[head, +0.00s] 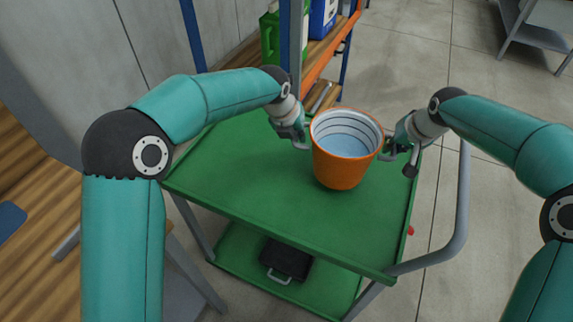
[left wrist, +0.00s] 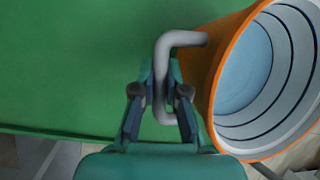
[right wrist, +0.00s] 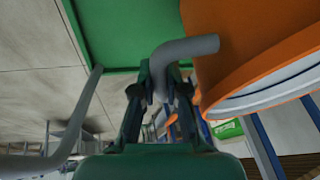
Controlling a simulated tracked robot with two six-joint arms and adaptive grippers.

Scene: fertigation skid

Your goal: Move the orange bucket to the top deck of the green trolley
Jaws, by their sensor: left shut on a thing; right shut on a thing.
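The orange bucket (head: 341,168) is upright over the top deck of the green trolley (head: 240,180), toward its right side. I cannot tell whether its base touches the deck. Its inside is pale with dark rings and a light blue bottom or content. My left gripper (head: 303,138) is shut on the bucket's left grey handle (left wrist: 183,38). My right gripper (head: 388,150) is shut on the right grey handle (right wrist: 190,47). The bucket (left wrist: 222,75) also shows beside the left jaws, and its orange wall (right wrist: 235,45) fills the upper right of the right wrist view.
The trolley's lower deck (head: 238,262) carries a black case (head: 286,262). A grey push handle (head: 461,210) rises at the trolley's right. A shelf rack (head: 318,55) with green and blue containers stands behind. The left part of the top deck is clear.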

